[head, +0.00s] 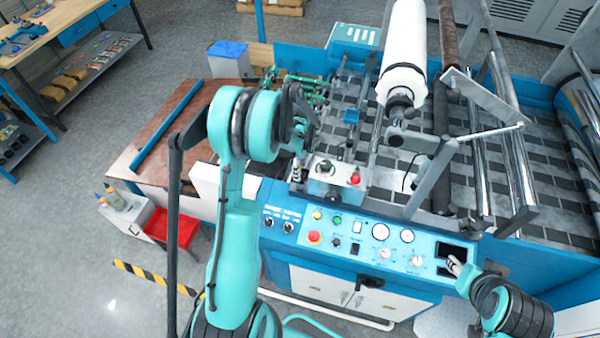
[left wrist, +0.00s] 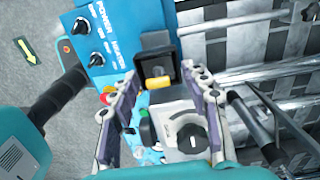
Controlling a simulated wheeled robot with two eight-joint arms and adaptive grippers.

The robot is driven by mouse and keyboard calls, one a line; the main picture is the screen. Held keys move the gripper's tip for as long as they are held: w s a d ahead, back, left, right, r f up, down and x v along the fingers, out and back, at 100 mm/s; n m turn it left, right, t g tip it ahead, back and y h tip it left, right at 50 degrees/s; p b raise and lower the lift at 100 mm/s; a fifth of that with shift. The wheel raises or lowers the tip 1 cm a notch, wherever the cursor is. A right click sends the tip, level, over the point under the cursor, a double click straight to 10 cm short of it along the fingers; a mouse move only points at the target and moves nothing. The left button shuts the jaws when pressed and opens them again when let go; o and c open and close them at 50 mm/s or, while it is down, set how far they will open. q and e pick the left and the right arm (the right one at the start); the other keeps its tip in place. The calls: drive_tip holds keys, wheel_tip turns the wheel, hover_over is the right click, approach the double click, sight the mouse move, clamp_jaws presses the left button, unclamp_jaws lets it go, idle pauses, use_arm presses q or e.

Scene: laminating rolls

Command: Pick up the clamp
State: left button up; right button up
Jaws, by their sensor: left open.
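A black square piece with a yellow tab (left wrist: 158,82) shows between my left fingertips in the left wrist view. It may be the clamp, but I cannot tell for sure. My left gripper (left wrist: 160,73) is open, with one finger on each side of that piece, and I see no grip on it. In the head view my left gripper (head: 298,172) points down just left of a small grey control box (head: 335,188), and my arm hides part of the area. My right gripper (head: 454,265) is at the right end of the blue control panel; its fingers are too small to read.
The blue control panel (head: 345,235) has knobs and buttons. A white roll (head: 405,45) and metal rollers stand above the grey belt (head: 470,150) at right. A brown table (head: 150,125) with a blue bar is at left. A red bin (head: 172,230) is on the floor.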

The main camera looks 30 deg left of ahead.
use_arm(q)
drive_tip(key=shift+s+f, duration=0.1)
drive_tip(key=shift+f, duration=0.05)
clamp_jaws()
